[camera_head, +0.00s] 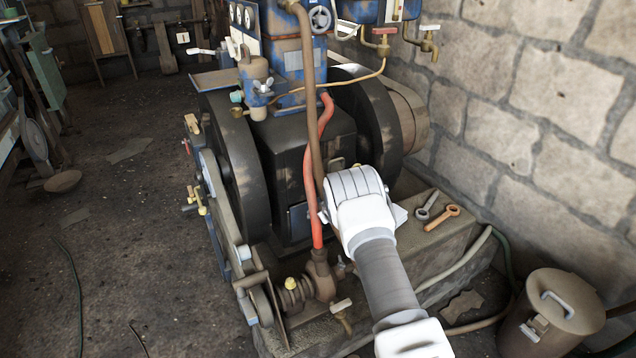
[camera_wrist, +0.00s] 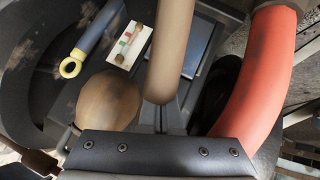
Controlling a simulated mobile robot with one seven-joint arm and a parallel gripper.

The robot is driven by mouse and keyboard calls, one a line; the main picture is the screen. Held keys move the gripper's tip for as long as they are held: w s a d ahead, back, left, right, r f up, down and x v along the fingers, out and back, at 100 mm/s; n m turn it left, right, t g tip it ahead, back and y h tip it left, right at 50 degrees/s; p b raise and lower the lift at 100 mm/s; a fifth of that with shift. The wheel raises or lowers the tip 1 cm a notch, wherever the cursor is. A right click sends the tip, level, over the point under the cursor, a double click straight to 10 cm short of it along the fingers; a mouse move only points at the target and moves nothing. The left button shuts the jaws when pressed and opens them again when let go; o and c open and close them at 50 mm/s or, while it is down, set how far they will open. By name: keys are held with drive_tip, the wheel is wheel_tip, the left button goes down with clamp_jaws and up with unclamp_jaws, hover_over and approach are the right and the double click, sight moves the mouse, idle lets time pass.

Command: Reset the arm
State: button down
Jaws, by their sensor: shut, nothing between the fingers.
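My arm reaches in from the lower right of the head view, its white wrist (camera_head: 362,212) in front of the engine (camera_head: 300,165). The fingers are hidden there. In the wrist view my gripper (camera_wrist: 170,118) shows at the bottom behind a dark bolted bar; it is shut and holds nothing. A brown pipe (camera_wrist: 171,45) and a thick red hose (camera_wrist: 262,75) run close in front of it. The same red hose (camera_head: 311,185) and brown pipe (camera_head: 309,95) rise just left of my wrist in the head view.
Large flywheels (camera_head: 243,165) and a belt (camera_head: 218,195) stand left of my wrist. A lidded bucket (camera_head: 553,312) stands lower right, near the stone wall (camera_head: 520,110). The left floor is mostly open.

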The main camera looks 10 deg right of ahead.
drive_tip(key=shift+r, duration=0.1)
drive_tip(key=s+d+r+m+h, duration=0.1)
drive_tip(key=s+r, duration=0.2)
drive_tip(key=r, duration=0.6)
drive_tip(key=s+d+r+m+g, duration=0.1)
drive_tip(key=s+d+r, duration=0.15)
drive_tip(key=r, duration=0.55)
drive_tip(key=s+d+r+m+h, duration=0.1)
drive_tip(key=s+r+m, duration=0.15)
drive_tip(key=r, duration=0.65)
drive_tip(key=s+r+g, duration=0.1)
drive_tip(key=s+r, duration=0.5)
drive_tip(key=s, duration=0.3)
drive_tip(key=s+r, duration=0.6)
drive_tip(key=s, duration=0.2)
drive_tip(key=s+a+m+g+y, duration=0.2)
drive_tip(key=s+a, duration=0.1)
drive_tip(key=s, duration=2.6)
wheel_tip(320, 180, up, 23)
drive_tip(key=p, duration=2.2)
drive_tip(key=shift+w+a+f, duration=0.15)
drive_tip(key=shift+w+f, duration=0.05)
drive_tip(key=shift+w, duration=0.1)
